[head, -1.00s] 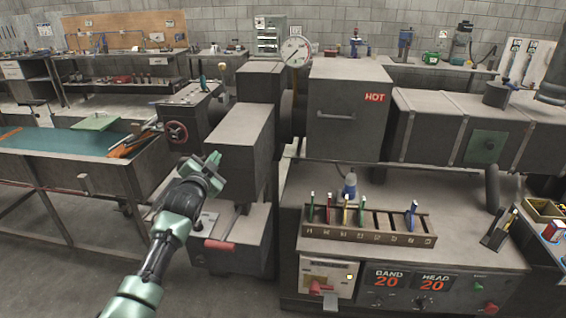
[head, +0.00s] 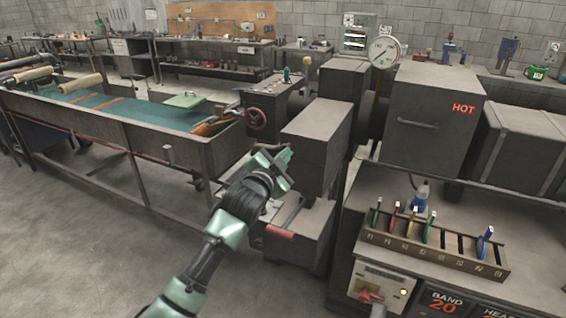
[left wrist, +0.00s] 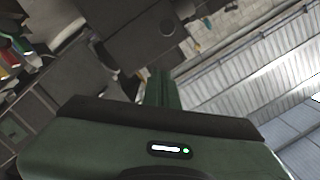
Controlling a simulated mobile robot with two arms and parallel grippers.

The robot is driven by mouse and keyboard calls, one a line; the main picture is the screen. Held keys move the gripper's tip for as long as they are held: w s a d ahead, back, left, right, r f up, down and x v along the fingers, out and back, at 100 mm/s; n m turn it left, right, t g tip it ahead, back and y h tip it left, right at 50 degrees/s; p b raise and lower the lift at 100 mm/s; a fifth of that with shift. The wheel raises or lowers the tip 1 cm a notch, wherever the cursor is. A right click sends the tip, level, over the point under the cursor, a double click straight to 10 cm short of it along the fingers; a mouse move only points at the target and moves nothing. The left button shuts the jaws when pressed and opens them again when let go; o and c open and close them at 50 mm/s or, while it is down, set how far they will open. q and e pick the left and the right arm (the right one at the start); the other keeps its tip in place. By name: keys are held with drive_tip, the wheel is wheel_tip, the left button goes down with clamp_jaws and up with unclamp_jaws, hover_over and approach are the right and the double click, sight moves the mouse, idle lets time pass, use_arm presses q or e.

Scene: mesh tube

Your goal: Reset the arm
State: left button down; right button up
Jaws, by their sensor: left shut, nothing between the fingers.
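My left arm reaches up from the bottom of the head view. Its left gripper (head: 283,158) is shut and empty, in front of the grey machine block (head: 316,132). I cannot tell from this view whether it touches the block. In the left wrist view the shut green fingers (left wrist: 162,88) point away from the camera, with nothing held between them. The wrist view is tilted, with machine boxes at the upper left and a ribbed ceiling at the right. My right gripper is not in view.
A long trough table (head: 110,118) with a teal bed stands at the left. A slotted wooden rack (head: 400,248) with coloured tags sits on the bench at the right, below the HOT box (head: 430,120). Grey floor (head: 90,230) is open at the lower left.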

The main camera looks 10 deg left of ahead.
use_arm(q)
drive_tip(key=s+a+f+n+g+y, duration=0.1)
drive_tip(key=s+a+f+n+g, duration=0.15)
drive_tip(key=s+f, duration=0.75)
drive_tip(key=s+a+f+n+g+y, duration=0.1)
drive_tip(key=s+a+f+n+g, duration=0.15)
drive_tip(key=s+f, duration=0.75)
drive_tip(key=s+a+f+n+g+y, duration=0.1)
drive_tip(key=s+a+f+n+g, duration=0.2)
drive_tip(key=s, duration=1.1)
drive_tip(key=s+a+f+n+g+y, duration=0.1)
drive_tip(key=s+a+f+g, duration=0.3)
drive_tip(key=s, duration=1.1)
wheel_tip(320, 180, down, 31)
drive_tip(key=s+g+b, duration=0.2)
drive_tip(key=s, duration=0.1)
drive_tip(key=s+a+f+g+b, duration=0.1)
drive_tip(key=s+a+f, duration=0.1)
drive_tip(key=s+f, duration=1.3)
drive_tip(key=shift+s+a+f+g, duration=0.15)
drive_tip(key=shift+s+f+g, duration=0.05)
drive_tip(key=shift+s+g, duration=0.1)
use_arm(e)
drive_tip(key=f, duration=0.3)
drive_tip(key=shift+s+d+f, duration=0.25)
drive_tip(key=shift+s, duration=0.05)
